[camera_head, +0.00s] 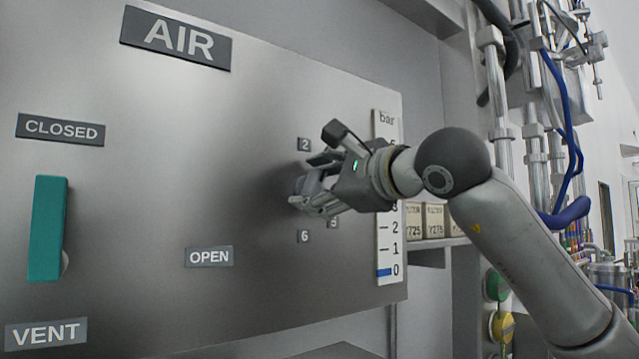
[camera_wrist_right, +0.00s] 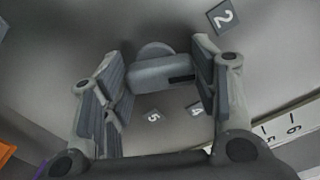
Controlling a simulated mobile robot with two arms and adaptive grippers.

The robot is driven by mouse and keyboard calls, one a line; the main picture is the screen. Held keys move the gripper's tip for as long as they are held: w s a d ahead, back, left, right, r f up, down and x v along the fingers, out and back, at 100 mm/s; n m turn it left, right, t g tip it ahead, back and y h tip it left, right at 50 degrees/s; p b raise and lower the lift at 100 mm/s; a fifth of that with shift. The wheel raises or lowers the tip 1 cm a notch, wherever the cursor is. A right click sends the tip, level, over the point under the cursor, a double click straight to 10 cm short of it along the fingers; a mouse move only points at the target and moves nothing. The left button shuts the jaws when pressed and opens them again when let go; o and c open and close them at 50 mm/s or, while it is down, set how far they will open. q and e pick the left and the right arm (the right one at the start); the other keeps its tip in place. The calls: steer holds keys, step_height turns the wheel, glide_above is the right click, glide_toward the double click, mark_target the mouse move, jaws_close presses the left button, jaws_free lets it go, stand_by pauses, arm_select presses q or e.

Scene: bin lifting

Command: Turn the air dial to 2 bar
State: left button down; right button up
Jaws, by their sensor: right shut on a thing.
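The air dial (camera_wrist_right: 158,76) is a grey knob with a bar-shaped handle on the panel. In the wrist view the handle sits between the two fingers of my right gripper (camera_wrist_right: 160,82), with a dark mark at its right end. In the head view my right gripper (camera_head: 312,185) is shut on the dial and hides most of it. The 2 label (camera_head: 304,144) is above the gripper and also shows in the wrist view (camera_wrist_right: 222,16). The bar gauge (camera_head: 388,235) right of the dial has its blue marker at 0. My left gripper is out of view.
The metal panel carries an AIR sign (camera_head: 176,38), a green lever (camera_head: 47,229) standing upright under the CLOSED label (camera_head: 60,128), and an OPEN label (camera_head: 209,257). Pipes and blue hoses (camera_head: 567,130) stand at the right behind my arm.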

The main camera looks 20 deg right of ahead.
steer(key=n, duration=0.5)
steer(key=shift+a+p, duration=0.1)
steer(key=shift+p, duration=0.2)
stand_by(0.4)
steer(key=o, duration=1)
steer(key=shift+s, duration=0.1)
steer(key=shift+s, duration=0.15)
steer(key=v, duration=1.1)
steer(key=shift+s, duration=0.3)
